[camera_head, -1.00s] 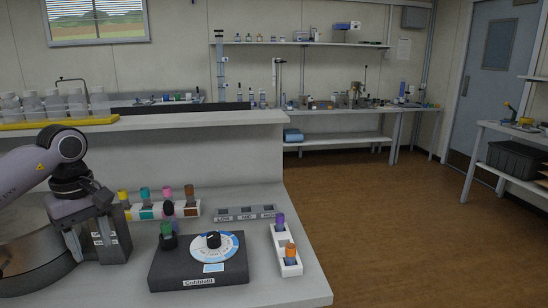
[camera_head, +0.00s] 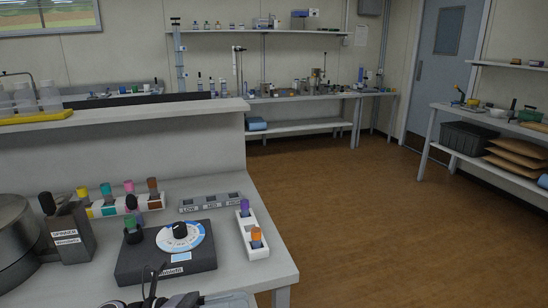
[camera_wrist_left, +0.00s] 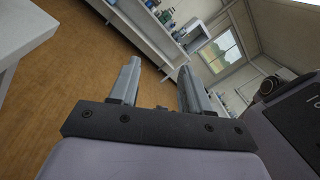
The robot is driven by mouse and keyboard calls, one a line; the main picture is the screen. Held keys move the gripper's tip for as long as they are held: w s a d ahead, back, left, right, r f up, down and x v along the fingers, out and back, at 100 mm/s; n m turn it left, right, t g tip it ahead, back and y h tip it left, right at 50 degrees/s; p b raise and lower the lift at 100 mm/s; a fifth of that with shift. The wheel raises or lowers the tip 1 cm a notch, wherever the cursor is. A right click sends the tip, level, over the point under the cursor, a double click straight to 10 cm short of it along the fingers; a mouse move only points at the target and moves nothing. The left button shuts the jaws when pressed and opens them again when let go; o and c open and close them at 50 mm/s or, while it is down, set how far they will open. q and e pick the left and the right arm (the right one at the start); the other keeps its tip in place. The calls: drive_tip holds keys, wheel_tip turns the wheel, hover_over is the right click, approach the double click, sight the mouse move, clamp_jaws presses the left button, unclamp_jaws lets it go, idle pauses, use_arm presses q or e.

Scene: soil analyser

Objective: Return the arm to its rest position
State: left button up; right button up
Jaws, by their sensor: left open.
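My left gripper shows in the left wrist view (camera_wrist_left: 158,78). Its two grey fingers stand apart with nothing between them, and it points out over the brown floor with the far shelves and window beyond. My right gripper is not in view.
Open floor (camera_head: 370,220) lies to the right.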

use_arm(q)
drive_tip(key=s+a+f+n+t+y, duration=0.1)
drive_tip(key=a+f+n+t+y, duration=0.4)
drive_tip(key=n, duration=1)
drive_tip(key=s+a+f+n+t+y, duration=0.1)
drive_tip(key=a+f+n+t+y, duration=0.4)
drive_tip(key=n, duration=1)
drive_tip(key=s+a+f+n+g+y, duration=0.3)
drive_tip(key=s+f+n+y, duration=0.3)
drive_tip(key=s+f+n, duration=0.5)
wheel_tip(320, 180, down, 4)
drive_tip(key=shift+s+r+n+g, duration=0.1)
drive_tip(key=shift+s+n+g, duration=0.25)
drive_tip(key=shift+s, duration=0.45)
